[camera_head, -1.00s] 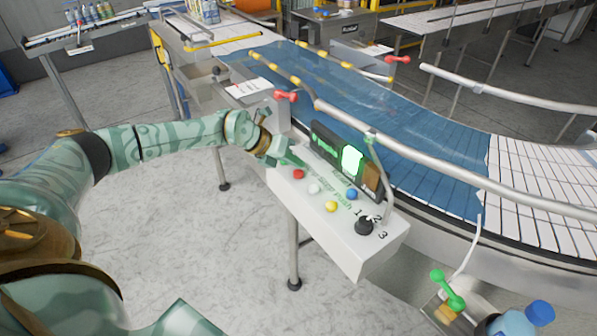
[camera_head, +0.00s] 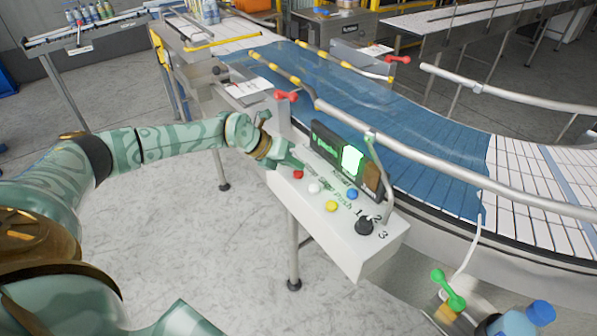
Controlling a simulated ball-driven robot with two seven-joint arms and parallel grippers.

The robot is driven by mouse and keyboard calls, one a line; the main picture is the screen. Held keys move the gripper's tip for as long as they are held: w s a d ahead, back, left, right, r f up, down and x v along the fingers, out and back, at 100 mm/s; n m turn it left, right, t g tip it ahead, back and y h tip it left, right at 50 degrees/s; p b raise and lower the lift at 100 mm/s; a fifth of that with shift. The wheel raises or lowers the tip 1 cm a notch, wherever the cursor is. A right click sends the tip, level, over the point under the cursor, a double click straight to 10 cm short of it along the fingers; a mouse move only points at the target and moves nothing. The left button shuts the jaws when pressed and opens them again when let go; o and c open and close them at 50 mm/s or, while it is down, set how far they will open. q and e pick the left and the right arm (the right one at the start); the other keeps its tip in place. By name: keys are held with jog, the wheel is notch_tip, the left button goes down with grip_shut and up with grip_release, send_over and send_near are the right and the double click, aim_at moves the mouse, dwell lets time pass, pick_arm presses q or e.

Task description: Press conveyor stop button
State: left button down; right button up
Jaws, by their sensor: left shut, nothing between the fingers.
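The control box (camera_head: 338,232) is white, with a red button (camera_head: 298,174), a white button (camera_head: 314,188), a yellow button (camera_head: 332,206), a blue button (camera_head: 352,194) and a black knob (camera_head: 364,227) on its top. A dark display (camera_head: 346,160) with a green lit area stands at its back edge. My left gripper (camera_head: 297,162) is shut and empty, its tips over the box's left end, just above or at the red button. I cannot tell whether they touch it. My right gripper does not show.
The curved conveyor (camera_head: 400,130) with blue and white belt runs behind the box, edged by a metal guide rail (camera_head: 450,178). A red clamp handle (camera_head: 286,96) stands behind my left wrist. A green handle (camera_head: 448,289) and a blue-capped bottle (camera_head: 515,321) are at lower right.

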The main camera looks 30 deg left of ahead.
aim_at(294, 173)
pick_arm(q)
jog(key=shift+f+b, duration=0.3)
jog(key=shift+f, duration=0.25)
dwell(0.4)
jog(key=shift+r, duration=0.1)
jog(key=shift+r+p, duration=0.9)
jog(key=shift+p, duration=0.1)
notch_tip(294, 173, up, 5)
jog(key=p, duration=0.5)
dwell(0.5)
